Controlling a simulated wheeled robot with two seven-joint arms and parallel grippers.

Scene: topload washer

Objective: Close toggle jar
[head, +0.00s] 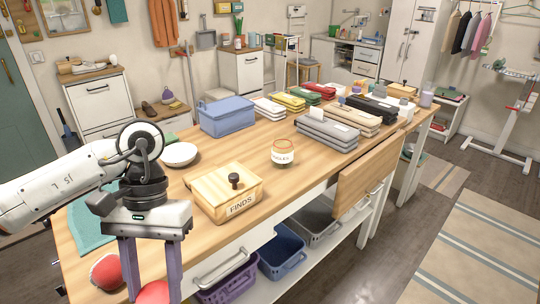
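A small jar (283,152) with a tan band and a pale label stands upright on the wooden table, right of the wooden box. It is too small to tell how its lid or toggle stands. My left gripper (150,290) hangs at the lower left, pointing down. Its two purple-grey fingers are apart, and it is well away from the jar, on the near left side of the table. A red item (107,272) shows beside the fingers, with red also showing low between them; the fingers partly hide it. My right gripper is not in view.
A wooden box (214,198) marked FINDS, with a dark knob, stands between my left gripper and the jar. A white bowl (180,154), a blue bin (227,116) and grey folded stacks (328,130) surround the jar at a distance. Bare tabletop lies around the jar.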

